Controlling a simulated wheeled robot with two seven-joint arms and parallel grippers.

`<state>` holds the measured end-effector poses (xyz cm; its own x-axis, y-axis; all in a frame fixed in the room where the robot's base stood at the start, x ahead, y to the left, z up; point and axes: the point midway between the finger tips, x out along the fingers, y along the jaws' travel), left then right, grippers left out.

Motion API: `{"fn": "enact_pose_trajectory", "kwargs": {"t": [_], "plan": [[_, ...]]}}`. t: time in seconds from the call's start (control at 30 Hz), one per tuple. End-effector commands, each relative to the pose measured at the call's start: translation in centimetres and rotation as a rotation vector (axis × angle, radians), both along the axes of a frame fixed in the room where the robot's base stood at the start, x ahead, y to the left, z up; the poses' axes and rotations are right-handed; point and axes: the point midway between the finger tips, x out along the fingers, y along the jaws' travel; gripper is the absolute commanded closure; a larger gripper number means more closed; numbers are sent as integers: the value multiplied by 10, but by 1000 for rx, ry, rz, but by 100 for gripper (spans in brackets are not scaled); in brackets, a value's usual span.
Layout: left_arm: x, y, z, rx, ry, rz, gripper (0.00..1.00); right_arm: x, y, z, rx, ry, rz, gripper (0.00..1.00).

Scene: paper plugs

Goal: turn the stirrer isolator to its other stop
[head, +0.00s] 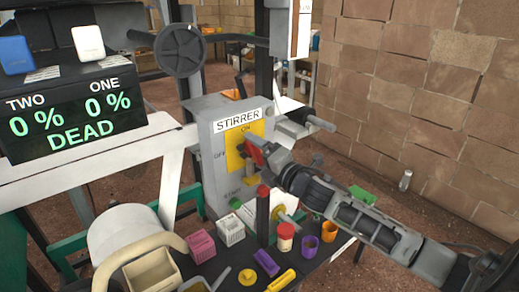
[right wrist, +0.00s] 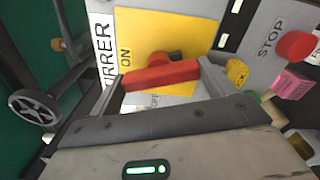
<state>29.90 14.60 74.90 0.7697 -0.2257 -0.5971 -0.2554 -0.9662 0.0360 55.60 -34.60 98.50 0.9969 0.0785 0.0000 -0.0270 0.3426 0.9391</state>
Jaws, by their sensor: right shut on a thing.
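The stirrer isolator has a red handle (head: 253,151) on a yellow plate (head: 234,158), on the front of a grey box (head: 207,128) labelled STIRRER. ON is marked above and OFF to the left. My right gripper (head: 259,150) is shut on the handle; its fingers partly hide it in the head view. In the right wrist view, the red handle (right wrist: 160,76) spans between the two fingertips (right wrist: 163,84), with a dark hub behind it. That view is turned, so the handle appears roughly upright on the box; its exact angle is hard to tell. My left gripper is not in view.
A display (head: 70,118) reads TWO 0 %, ONE 0 %, DEAD. A red STOP button (right wrist: 296,45) shows beside the plate in the wrist view. A block wall (head: 420,100) stands right.

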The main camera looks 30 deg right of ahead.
Motion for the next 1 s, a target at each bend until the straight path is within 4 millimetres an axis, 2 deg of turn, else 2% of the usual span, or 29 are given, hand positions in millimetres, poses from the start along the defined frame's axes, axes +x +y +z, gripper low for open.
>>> {"fn": "enact_pose_trajectory", "kwargs": {"t": [0.4,1.0], "plan": [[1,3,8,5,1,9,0,0,0,1,281,23,-1,41],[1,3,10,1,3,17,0,0,-1,-1,370,31,-2,41]]}}
